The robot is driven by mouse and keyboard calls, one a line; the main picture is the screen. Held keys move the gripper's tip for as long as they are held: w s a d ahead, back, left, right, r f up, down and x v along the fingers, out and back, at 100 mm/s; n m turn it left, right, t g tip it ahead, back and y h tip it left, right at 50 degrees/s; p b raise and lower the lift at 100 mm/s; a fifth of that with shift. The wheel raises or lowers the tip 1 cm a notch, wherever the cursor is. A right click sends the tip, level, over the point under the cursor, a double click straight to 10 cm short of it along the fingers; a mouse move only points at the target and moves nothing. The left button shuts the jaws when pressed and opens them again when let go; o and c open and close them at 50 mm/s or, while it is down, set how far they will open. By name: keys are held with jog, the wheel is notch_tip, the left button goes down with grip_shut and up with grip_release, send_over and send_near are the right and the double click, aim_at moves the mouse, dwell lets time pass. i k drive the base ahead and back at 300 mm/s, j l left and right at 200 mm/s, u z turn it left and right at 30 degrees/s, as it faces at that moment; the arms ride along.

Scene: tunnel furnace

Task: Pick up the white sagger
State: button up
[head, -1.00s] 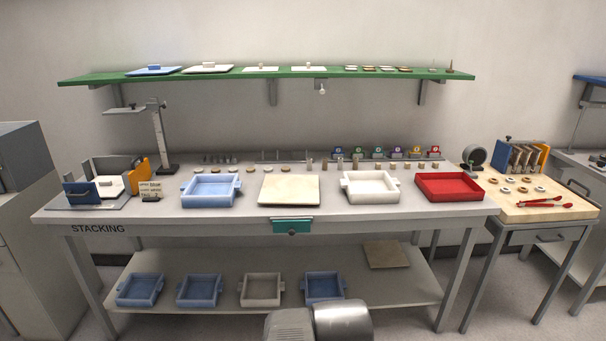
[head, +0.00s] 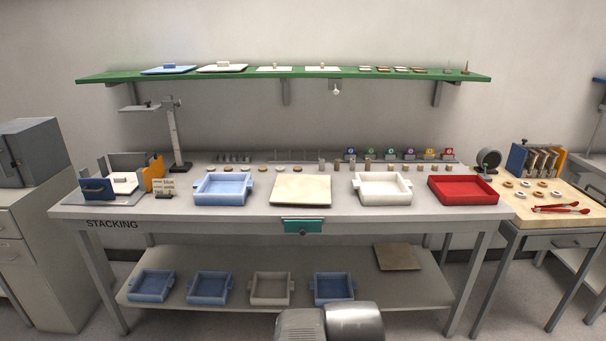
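The white sagger (head: 383,189) is a square, open tray with small side handles. It stands on the stacking table between a beige slab and a red tray, right of the middle in the head view. A greyer, off-white tray (head: 270,289) of similar shape sits on the table's lower shelf. Part of my arm shows at the bottom edge of the view, in front of the table. My gripper is not visible.
A blue tray (head: 222,188), beige slab (head: 301,189) and red tray (head: 463,190) flank the sagger on the tabletop (head: 250,212). Small parts line the table's back. A green shelf (head: 285,75) hangs above. A side table (head: 560,200) with red tongs stands right.

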aim_at(373, 188)
jog(key=i+z, duration=0.45)
jog(key=i+j+z, duration=0.1)
jog(key=i+z, duration=0.2)
jog(key=z, duration=0.15)
jog(key=i+j+z, duration=0.2)
jog(key=i+z, duration=0.25)
jog(key=i+j+z, duration=0.2)
jog(key=j+z, duration=0.25)
jog(key=i+j+z, duration=0.2)
jog(key=j+z, duration=0.25)
jog(key=l, duration=0.15)
